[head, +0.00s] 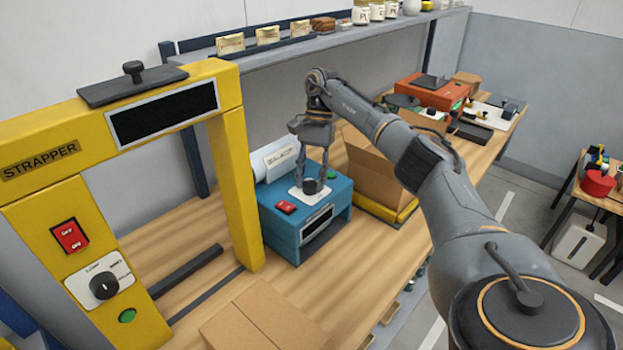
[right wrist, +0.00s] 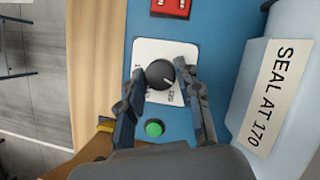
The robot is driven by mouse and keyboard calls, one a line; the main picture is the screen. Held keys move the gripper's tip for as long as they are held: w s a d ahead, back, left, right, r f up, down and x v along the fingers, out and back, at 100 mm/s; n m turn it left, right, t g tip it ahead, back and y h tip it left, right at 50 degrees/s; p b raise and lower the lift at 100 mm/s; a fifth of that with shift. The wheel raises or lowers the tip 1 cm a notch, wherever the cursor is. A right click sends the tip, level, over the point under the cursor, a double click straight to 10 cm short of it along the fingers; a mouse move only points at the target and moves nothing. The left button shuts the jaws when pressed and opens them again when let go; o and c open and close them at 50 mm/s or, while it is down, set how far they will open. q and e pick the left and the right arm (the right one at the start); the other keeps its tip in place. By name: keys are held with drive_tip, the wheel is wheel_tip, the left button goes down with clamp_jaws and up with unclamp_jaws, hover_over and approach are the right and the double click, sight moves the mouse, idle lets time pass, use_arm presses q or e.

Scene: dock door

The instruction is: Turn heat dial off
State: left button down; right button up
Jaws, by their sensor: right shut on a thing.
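The heat dial (head: 312,187) is a dark round knob on a white plate, on top of the blue sealer box (head: 283,236). In the right wrist view the dial (right wrist: 160,73) has a pale pointer line running toward the lower right; the plate's lettering is partly hidden by the fingers. My right gripper (head: 312,181) reaches down from above with one finger on each side of the dial, shut on it. The fingers (right wrist: 159,82) also show in the right wrist view. My left gripper is not in view.
A red switch (head: 286,207) and, in the right wrist view, a green button (right wrist: 154,128) flank the dial plate. The yellow strapper frame (head: 238,180) stands left of the box, an open carton (head: 378,172) right. A shelf (head: 300,46) runs behind.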

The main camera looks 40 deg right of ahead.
drive_tip(key=shift+w+a+n+g+h, duration=0.1)
drive_tip(key=shift+n+g+h, duration=0.2)
drive_tip(key=shift+n, duration=0.8)
drive_tip(key=shift+n+g+h, duration=0.3)
drive_tip(key=shift+n, duration=0.8)
drive_tip(key=o, duration=1.1)
drive_tip(key=shift+o, duration=0.2)
drive_tip(key=shift+r, duration=0.1)
drive_tip(key=v, duration=0.7)
drive_tip(key=shift+w, duration=0.1)
